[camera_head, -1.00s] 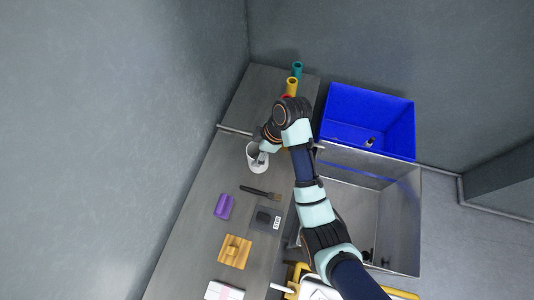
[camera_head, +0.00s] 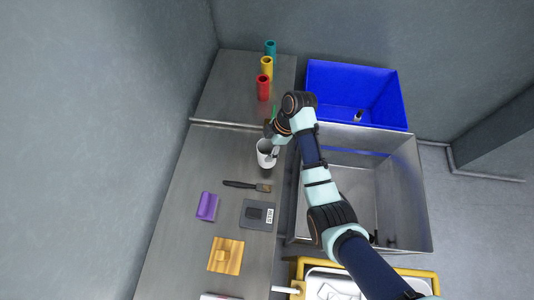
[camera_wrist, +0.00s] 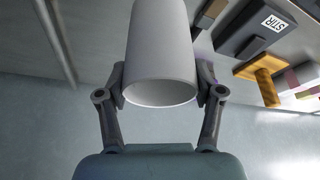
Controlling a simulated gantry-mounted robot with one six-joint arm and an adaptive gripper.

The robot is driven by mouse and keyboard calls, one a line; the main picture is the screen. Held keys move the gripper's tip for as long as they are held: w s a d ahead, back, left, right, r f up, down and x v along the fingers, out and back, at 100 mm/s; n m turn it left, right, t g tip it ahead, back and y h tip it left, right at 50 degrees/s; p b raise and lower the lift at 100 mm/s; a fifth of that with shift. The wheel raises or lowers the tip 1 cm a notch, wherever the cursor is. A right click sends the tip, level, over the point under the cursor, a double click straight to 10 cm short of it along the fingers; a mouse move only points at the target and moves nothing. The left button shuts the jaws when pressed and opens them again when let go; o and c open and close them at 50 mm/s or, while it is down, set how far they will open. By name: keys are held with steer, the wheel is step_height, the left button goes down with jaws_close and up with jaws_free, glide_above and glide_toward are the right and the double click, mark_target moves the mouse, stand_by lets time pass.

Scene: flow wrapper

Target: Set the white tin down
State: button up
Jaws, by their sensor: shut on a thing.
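The white tin (camera_head: 266,147) is at the end of my arm, over the right side of the grey bench in the head view. In the wrist view the white tin (camera_wrist: 160,45) fills the top middle, its open rim facing my wrist. My gripper (camera_wrist: 161,88) is shut on it, one finger on each side of its wall near the rim. In the head view my gripper (camera_head: 274,149) is at the tin's right side and partly covers it. I cannot tell whether the tin's base touches the bench.
A brush (camera_head: 245,186), a dark labelled device (camera_head: 258,222), a purple block (camera_head: 207,206) and an orange block (camera_head: 226,255) lie on the bench (camera_head: 175,225) nearer. Red (camera_head: 264,87), yellow (camera_head: 266,67) and teal (camera_head: 270,48) tubes stand behind. A blue bin (camera_head: 355,85) and metal basin (camera_head: 350,185) are right.

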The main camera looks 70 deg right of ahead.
steer(key=shift+f+b, duration=0.45)
steer(key=shift+f, duration=2.55)
steer(key=shift+f, duration=0.1)
steer(key=o, duration=1.5)
steer(key=shift+r, duration=0.2)
steer(key=p+v, duration=0.2)
steer(key=v, duration=0.9)
steer(key=shift+s+r, duration=0.2)
steer(key=shift+r, duration=0.15)
steer(key=shift+d, duration=0.15)
